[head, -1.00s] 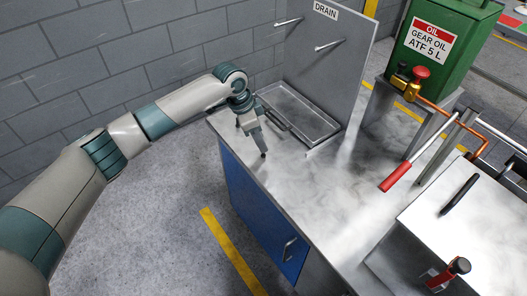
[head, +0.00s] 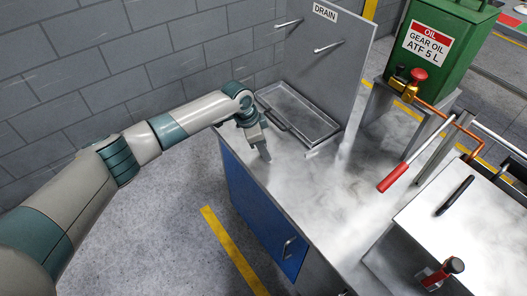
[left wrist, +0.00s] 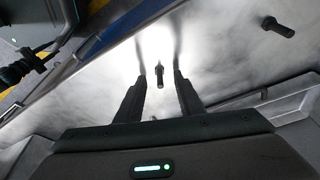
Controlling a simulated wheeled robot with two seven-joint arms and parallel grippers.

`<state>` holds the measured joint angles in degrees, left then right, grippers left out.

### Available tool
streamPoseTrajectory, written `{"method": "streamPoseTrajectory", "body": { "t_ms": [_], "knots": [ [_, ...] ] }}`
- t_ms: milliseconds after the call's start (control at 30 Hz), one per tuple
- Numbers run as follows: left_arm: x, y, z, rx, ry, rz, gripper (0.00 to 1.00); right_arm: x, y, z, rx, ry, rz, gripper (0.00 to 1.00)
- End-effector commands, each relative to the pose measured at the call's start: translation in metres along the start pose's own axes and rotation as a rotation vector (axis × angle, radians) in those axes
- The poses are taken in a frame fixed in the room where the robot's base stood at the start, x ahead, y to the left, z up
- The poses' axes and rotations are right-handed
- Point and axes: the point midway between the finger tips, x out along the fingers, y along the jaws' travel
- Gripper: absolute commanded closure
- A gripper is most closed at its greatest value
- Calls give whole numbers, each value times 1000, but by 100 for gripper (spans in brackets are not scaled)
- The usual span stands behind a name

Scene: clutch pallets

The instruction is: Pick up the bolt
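In the left wrist view a small dark bolt (left wrist: 160,78) lies on the pale steel bench top, in the gap between my left gripper's fingers. A second dark bolt (left wrist: 277,26) lies apart, at the upper right. My left gripper (head: 266,155) is over the left edge of the bench in the head view; its two fingers are spread, with clear gaps beside the first bolt. I cannot make out either bolt in the head view. My right gripper is not in view.
The bench top (head: 330,195) is mostly clear. A drain tray (head: 300,112) lies behind my gripper, before an upright DRAIN panel (head: 325,60). A red-handled lever (head: 394,177) and green oil tank (head: 445,45) stand at the right.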

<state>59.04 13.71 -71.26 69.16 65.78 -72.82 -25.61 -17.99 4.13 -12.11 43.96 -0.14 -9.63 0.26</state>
Motion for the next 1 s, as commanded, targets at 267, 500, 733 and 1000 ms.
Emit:
{"method": "streamPoseTrajectory", "body": {
  "t_ms": [267, 500, 733, 1000],
  "knots": [
    [2, 0, 0, -1, 0, -1, 66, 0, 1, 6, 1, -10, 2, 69],
    [2, 0, 0, -1, 0, -1, 66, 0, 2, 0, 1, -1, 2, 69],
    [2, -1, 0, -1, 0, -1, 100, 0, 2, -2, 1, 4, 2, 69],
    [2, -1, 0, -1, 0, -1, 100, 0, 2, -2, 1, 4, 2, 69]
  ]
}}
